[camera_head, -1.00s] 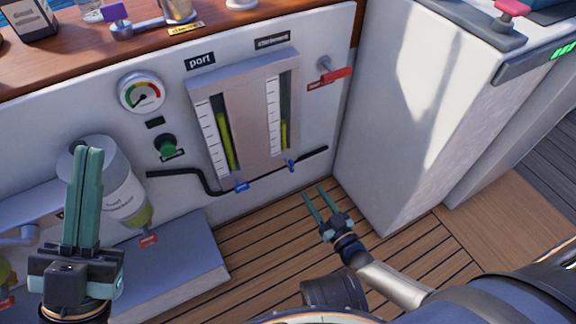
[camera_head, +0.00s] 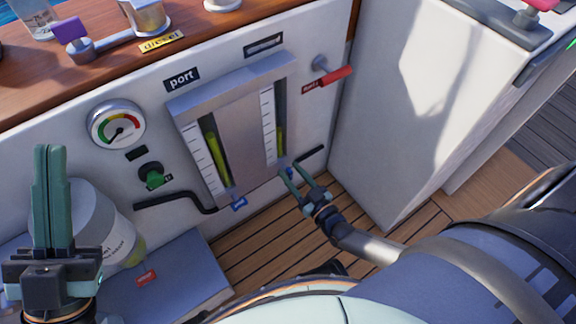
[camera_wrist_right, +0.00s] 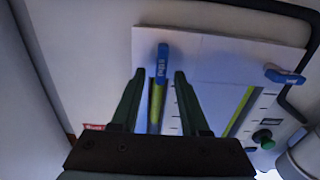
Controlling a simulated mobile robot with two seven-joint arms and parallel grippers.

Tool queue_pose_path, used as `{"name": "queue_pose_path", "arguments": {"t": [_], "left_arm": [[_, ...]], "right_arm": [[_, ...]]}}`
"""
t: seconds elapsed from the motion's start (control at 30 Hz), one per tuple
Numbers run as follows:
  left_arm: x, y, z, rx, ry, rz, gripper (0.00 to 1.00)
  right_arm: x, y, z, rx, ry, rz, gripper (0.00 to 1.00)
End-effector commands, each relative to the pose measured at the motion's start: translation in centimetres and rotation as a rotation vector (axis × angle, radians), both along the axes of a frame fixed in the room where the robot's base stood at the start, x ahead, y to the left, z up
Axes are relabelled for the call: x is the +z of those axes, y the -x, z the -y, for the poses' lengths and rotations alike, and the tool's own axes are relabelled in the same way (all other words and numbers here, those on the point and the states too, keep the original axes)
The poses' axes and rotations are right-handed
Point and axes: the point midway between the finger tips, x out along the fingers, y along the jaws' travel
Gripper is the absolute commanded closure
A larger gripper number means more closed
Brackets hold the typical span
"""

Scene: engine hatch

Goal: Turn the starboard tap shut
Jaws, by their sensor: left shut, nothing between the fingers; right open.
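The starboard tap is a small blue lever at the foot of the right-hand sight gauge (camera_head: 268,125). It is mostly hidden behind my right fingers in the head view and shows clearly in the right wrist view (camera_wrist_right: 163,58). There it lies between and just beyond the fingertips, its lever in line with the gauge tube. My right gripper (camera_head: 289,167) is open and points at it; I cannot tell whether it touches. The blue port tap (camera_head: 239,204) sits below the left-hand gauge (camera_head: 213,148). My left gripper (camera_head: 53,150) is shut and empty, upright at the far left.
A black pipe (camera_head: 170,199) runs along the panel past the taps. A red-handled valve (camera_head: 335,75) sits above right, a green knob (camera_head: 152,177) and dial (camera_head: 117,124) to the left. A white cabinet (camera_head: 390,110) stands close on the right. The plank floor (camera_head: 250,250) is clear.

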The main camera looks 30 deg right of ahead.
Motion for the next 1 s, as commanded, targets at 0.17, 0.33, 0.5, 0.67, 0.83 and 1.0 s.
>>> {"name": "queue_pose_path", "arguments": {"t": [0.17,0.33,0.5,0.67,0.83,1.0], "left_arm": [[0.01,0.01,0.0,0.0,0.0,0.0,1.0],[0.01,0.01,0.0,0.0,0.0,0.0,1.0],[0.01,0.01,0.0,-0.001,0.001,0.0,1.0],[0.0,0.0,0.0,-0.001,0.001,0.0,1.0],[0.0,0.0,0.0,0.0,0.001,0.0,1.0],[-0.01,-0.01,0.0,0.001,0.001,0.0,1.0]], "right_arm": [[0.01,0.0,0.01,0.0,0.0,0.0,0.55],[0.0,0.0,0.01,0.0,0.001,0.0,0.73],[0.0,0.0,0.02,0.0,0.001,0.0,0.92],[0.0,0.0,0.01,0.0,0.001,0.0,1.0],[0.0,-0.01,0.02,0.0,0.001,0.0,1.0],[0.0,-0.02,0.02,0.0,0.0,0.0,1.0]]}}
